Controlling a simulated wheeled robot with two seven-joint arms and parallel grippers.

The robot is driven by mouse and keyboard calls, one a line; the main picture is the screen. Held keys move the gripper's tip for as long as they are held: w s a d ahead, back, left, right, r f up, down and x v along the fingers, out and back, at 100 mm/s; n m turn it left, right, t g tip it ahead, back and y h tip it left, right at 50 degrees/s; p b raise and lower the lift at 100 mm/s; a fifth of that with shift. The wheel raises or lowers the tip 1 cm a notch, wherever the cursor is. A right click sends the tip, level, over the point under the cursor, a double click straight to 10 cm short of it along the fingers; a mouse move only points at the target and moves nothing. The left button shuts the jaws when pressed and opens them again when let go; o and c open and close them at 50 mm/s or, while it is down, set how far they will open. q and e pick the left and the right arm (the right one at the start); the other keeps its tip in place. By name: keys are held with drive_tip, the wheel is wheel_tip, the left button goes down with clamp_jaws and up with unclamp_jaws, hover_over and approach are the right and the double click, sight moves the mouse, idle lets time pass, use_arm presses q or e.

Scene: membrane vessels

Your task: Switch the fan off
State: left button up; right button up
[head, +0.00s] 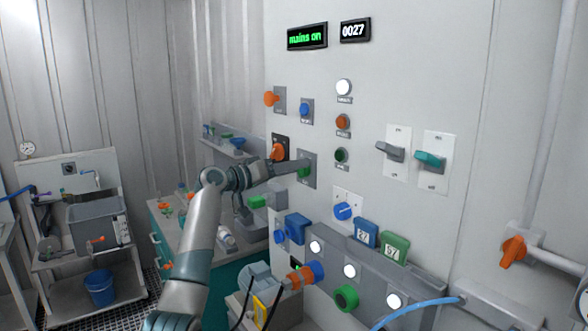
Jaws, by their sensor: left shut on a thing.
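My left gripper (300,172) reaches in from the left to the tall pale control panel (380,60). It is shut on a green switch (305,171) on a grey plate, and its fingers partly hide the switch. An orange rotary switch (278,151) on a dark plate is just above and to the left of the gripper. The small labels are too small to read, so I cannot tell which control is marked for the fan. My right gripper is not in view.
A green display (307,36) reads "mains on" and another (355,30) reads "0027". Two lever switches, grey (390,153) and teal (430,160), are on the right. A lower console (375,290) juts out below, with lit white buttons. A blue bucket (100,287) stands at far left.

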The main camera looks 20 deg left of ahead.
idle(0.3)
use_arm(q)
drive_tip(key=o, duration=1)
drive_tip(key=shift+o, duration=0.2)
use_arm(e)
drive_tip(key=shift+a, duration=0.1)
use_arm(q)
drive_tip(key=shift+a, duration=0.1)
use_arm(e)
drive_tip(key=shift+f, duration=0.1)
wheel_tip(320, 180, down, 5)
drive_tip(key=b, duration=0.5)
use_arm(q)
drive_tip(key=b+v, duration=0.1)
drive_tip(key=v, duration=1.6)
drive_tip(key=shift+b, duration=0.4)
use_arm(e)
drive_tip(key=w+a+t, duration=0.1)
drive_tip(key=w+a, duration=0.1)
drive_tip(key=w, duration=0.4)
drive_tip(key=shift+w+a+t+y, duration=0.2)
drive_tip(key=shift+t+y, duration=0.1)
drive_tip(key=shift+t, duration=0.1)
